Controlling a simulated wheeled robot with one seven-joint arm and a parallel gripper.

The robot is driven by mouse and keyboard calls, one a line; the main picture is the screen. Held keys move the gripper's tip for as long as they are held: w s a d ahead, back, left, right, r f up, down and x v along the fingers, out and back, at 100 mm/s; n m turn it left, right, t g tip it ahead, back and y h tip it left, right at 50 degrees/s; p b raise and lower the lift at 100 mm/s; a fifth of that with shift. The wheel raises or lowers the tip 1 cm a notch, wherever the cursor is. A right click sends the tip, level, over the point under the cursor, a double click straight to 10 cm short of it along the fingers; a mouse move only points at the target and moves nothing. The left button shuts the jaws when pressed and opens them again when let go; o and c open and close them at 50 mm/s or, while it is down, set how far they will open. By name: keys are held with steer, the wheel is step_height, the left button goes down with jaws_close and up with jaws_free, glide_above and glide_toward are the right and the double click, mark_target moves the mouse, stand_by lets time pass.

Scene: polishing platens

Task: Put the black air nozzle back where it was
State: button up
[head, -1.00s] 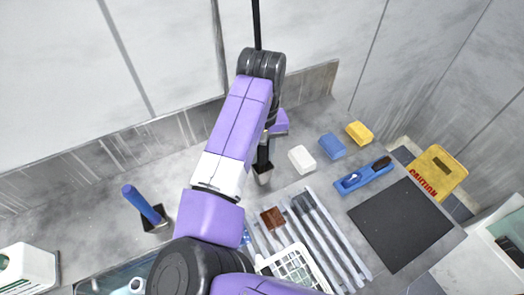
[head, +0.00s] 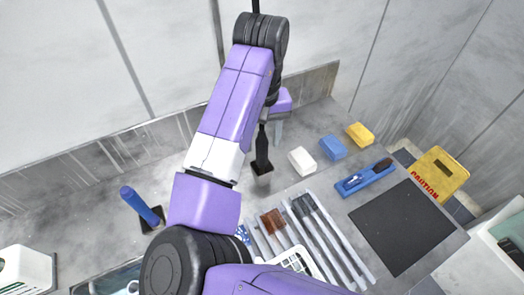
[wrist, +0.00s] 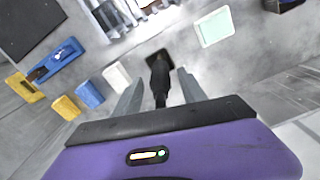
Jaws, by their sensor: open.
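The black air nozzle (head: 262,147) stands about upright on a small dark square base (head: 261,169) on the grey counter. In the wrist view the nozzle (wrist: 160,78) shows between my two fingers, with its base (wrist: 159,58) beyond it. My gripper (wrist: 158,92) is open, with a clear gap to the nozzle on both sides. In the head view my gripper (head: 278,132) is above and just behind the nozzle, partly hidden by my arm. Whether the nozzle is fully seated cannot be told.
White (head: 302,160), blue (head: 332,147) and yellow (head: 360,135) blocks stand to the right. A blue tray (head: 366,181) with a brush, a black mat (head: 402,226) and a slotted rack (head: 335,240) lie nearer. A blue-handled tool (head: 140,205) stands at left. The wall is close behind.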

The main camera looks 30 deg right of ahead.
step_height(320, 180, up, 6)
steer(key=shift+r, duration=0.15)
stand_by(0.6)
